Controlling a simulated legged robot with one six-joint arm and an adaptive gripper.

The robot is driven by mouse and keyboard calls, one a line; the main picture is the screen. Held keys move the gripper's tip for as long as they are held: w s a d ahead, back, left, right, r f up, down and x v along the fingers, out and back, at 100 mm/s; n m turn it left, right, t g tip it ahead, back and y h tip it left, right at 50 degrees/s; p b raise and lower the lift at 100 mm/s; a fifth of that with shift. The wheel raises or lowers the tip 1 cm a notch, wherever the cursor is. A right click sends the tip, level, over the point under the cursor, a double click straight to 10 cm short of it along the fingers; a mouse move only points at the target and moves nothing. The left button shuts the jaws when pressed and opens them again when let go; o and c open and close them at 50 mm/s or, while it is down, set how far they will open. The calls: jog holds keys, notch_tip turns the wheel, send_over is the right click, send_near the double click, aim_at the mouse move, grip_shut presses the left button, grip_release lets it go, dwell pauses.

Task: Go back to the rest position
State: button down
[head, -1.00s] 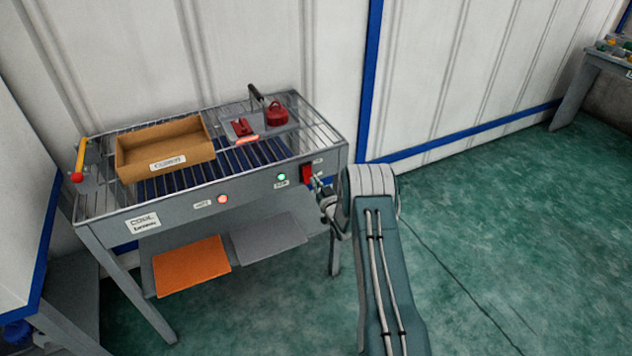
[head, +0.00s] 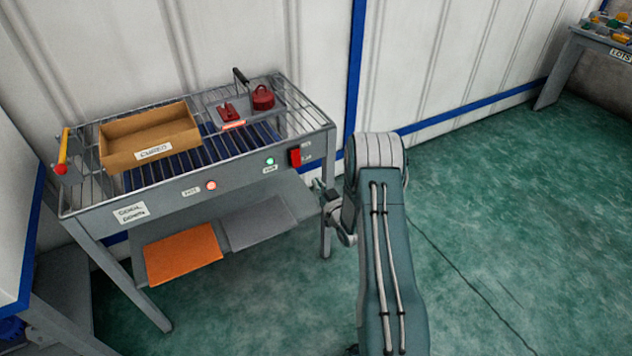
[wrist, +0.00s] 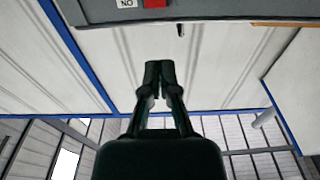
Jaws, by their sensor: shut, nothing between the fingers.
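My gripper (wrist: 153,72) is shut with nothing between its fingers. In the wrist view its fingertips meet in the middle, in front of white wall panels. In the head view only a small part of my gripper (head: 319,187) shows left of my arm, by the right front corner of the cool-down table; my arm hides the rest. A red switch (head: 295,157) on the table's front is up and left of the gripper, with a gap between them. The switch also shows at the top edge of the wrist view (wrist: 154,3).
The cool-down table (head: 132,213) carries a cardboard box (head: 118,160) and a grey tray (head: 212,123) with red parts. Orange (head: 183,254) and grey (head: 257,223) plates sit below. A parts table (head: 575,60) stands far right. The green floor (head: 500,220) is open at right.

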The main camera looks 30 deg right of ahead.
jog(key=w+a+r+g+h, duration=0.1)
jog(key=w+a+r+g, duration=0.15)
jog(key=r, duration=1.15)
jog(key=s+a+r+g+h, duration=0.1)
jog(key=s+a+r+g, duration=0.4)
jog(key=s+r, duration=0.4)
jog(key=s+a+r+g, duration=0.2)
jog(key=s+a, duration=0.2)
jog(key=s, duration=0.6)
jog(key=s+a+r+g+y, duration=0.1)
jog(key=s+a, duration=0.3)
jog(key=s, duration=0.5)
jog(key=s+a+r+g, duration=0.3)
jog(key=s+a, duration=0.1)
jog(key=s, duration=0.6)
jog(key=shift+s+r, duration=0.15)
jog(key=shift+s, duration=0.2)
